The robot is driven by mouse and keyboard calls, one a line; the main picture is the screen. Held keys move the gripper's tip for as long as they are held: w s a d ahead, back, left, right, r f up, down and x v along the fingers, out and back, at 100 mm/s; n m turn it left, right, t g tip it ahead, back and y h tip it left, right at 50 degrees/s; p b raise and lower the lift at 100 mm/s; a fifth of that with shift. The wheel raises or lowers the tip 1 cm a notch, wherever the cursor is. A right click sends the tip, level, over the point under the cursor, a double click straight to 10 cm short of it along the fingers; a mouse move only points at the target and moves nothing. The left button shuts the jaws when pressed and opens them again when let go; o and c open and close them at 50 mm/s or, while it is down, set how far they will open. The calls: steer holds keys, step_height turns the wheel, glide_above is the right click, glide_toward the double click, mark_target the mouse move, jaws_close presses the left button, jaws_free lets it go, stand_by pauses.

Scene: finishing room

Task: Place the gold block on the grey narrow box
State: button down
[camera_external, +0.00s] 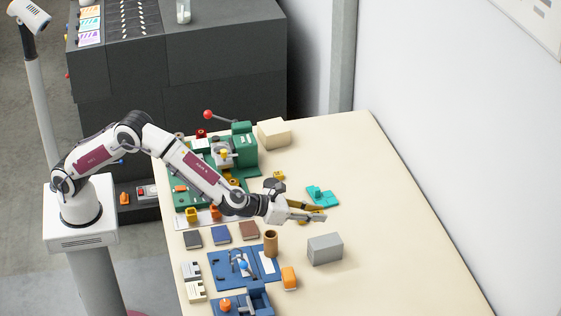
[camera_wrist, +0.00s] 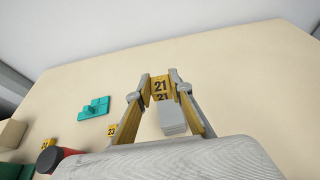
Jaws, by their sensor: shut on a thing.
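My gripper (camera_external: 319,216) reaches out over the table in the external view. In the wrist view my gripper (camera_wrist: 160,84) is shut on a gold block (camera_wrist: 160,86) marked 21, held between the two fingertips. In the external view I cannot clearly tell the block from the gold-coloured fingers. The grey narrow box (camera_external: 325,249) stands on the table, lower in the external picture than the fingertips. In the wrist view the grey box (camera_wrist: 172,119) shows between the fingers, partly hidden by them. The held block is apart from the box.
A teal piece (camera_external: 321,195) lies behind my gripper. A brown cylinder (camera_external: 271,243) and an orange piece (camera_external: 289,278) stand left of the grey box. Blue and green fixtures fill the table's left side. The right side of the table (camera_external: 410,240) is clear.

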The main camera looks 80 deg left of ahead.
stand_by(0.4)
glide_above(314, 243)
steer(key=shift+f, duration=3.1)
steer(key=shift+f, duration=0.1)
steer(key=shift+f, duration=1.8)
steer(key=c, duration=1.8)
jaws_free()
steer(key=shift+f, duration=0.15)
steer(key=shift+s+r, duration=0.15)
steer(key=shift+r, duration=0.05)
